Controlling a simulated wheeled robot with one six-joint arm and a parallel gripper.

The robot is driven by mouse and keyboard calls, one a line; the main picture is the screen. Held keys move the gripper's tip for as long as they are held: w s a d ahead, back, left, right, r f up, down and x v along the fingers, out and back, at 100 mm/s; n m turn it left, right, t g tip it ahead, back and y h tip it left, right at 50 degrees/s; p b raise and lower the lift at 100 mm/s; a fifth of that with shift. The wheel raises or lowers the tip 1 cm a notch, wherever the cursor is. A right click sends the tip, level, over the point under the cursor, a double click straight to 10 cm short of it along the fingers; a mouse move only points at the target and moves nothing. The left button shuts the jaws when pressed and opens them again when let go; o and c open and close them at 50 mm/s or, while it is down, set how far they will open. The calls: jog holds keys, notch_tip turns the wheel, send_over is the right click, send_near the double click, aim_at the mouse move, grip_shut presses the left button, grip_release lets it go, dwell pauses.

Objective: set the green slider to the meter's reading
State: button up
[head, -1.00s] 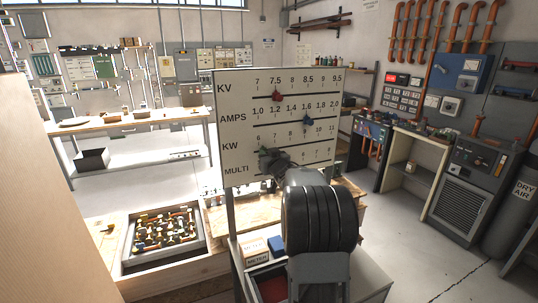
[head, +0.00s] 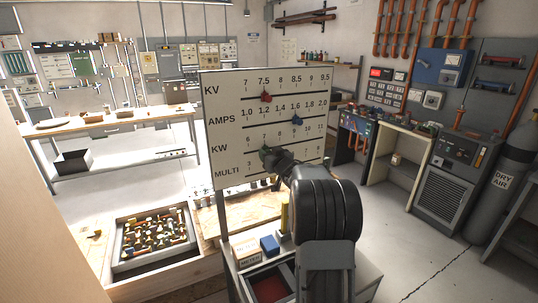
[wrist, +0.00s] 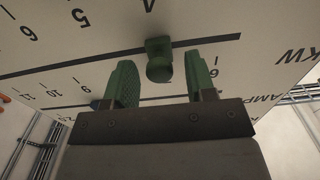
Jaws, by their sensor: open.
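The white panel (head: 215,130) carries printed scales marked KV, AMPS, KW and MULTI, with dark slots. The green slider (wrist: 158,60) sits in a slot in the wrist view, which shows the panel upside down. In the head view a bit of the green slider (head: 264,153) shows at the KW row, left of my arm's end. My gripper (wrist: 161,66) is open, one green finger on each side of the slider's knob, with gaps on both sides. The red slider (head: 266,96) and blue slider (head: 297,119) sit in upper slots. I cannot make out a meter's reading.
A tray of mixed parts (head: 115,262) stands at the lower left. A blue box (head: 270,246) and a labelled box (head: 247,255) sit below the panel. A grey cabinet (head: 452,190) stands at right. Floor is clear right of my arm.

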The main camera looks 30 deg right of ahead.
jog(key=s+a+b, duration=0.1)
jog(key=s+b, duration=0.2)
jog(key=s, duration=1)
jog(key=shift+s+a, duration=0.15)
jog(key=shift+s, duration=0.25)
